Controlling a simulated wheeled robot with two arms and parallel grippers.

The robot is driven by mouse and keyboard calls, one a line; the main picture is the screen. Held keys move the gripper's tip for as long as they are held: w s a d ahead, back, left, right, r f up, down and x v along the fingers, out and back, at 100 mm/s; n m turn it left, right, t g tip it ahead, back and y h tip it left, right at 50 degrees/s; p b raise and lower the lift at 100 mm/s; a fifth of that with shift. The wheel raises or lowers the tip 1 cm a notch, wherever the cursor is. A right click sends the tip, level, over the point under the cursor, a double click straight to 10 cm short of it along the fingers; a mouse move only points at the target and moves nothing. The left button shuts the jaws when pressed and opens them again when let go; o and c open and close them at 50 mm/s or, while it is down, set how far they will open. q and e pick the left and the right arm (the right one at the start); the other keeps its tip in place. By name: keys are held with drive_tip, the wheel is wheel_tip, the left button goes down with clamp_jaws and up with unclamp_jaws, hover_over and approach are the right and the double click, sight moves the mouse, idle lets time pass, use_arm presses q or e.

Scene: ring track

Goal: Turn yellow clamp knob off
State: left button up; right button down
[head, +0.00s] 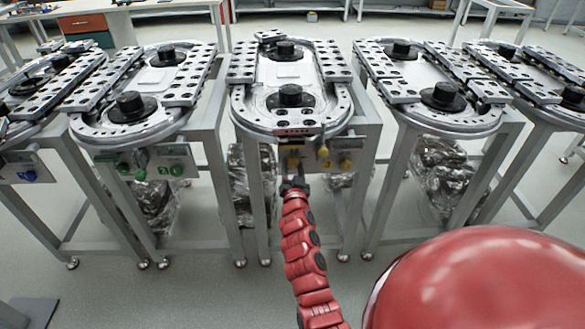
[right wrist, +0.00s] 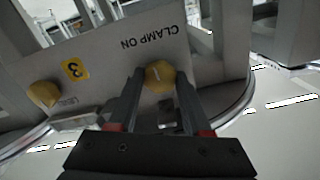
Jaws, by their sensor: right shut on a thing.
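The yellow clamp knob (right wrist: 160,76) sits on a light panel (right wrist: 110,65) beside the printed words "CLAMP ON" in the right wrist view. My right gripper (right wrist: 156,88) is shut on this knob, one finger on each side. In the head view my right gripper (head: 293,183) reaches the panel under the middle ring track (head: 290,125), and the yellow clamp knob also shows there just above the fingers (head: 293,161). Which way the knob is turned is hard to tell. My left gripper is not in view.
A second yellow knob (right wrist: 44,94) is on the same panel near a yellow "3" sticker (right wrist: 74,69). Table legs (head: 257,200) stand on both sides of the arm. A neighbouring track on the left has green knobs (head: 177,170). The floor in front is open.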

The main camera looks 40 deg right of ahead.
drive_tip(key=n+b, duration=0.1)
drive_tip(key=n, duration=0.2)
drive_tip(key=shift+f+b, duration=0.1)
drive_tip(key=shift+b, duration=0.25)
drive_tip(key=n+b, duration=0.1)
drive_tip(key=n, duration=0.3)
drive_tip(key=shift+n, duration=0.3)
drive_tip(key=n+b, duration=0.1)
drive_tip(key=n, duration=0.8)
drive_tip(key=shift+n, duration=0.3)
drive_tip(key=shift+c, duration=1.7)
unclamp_jaws()
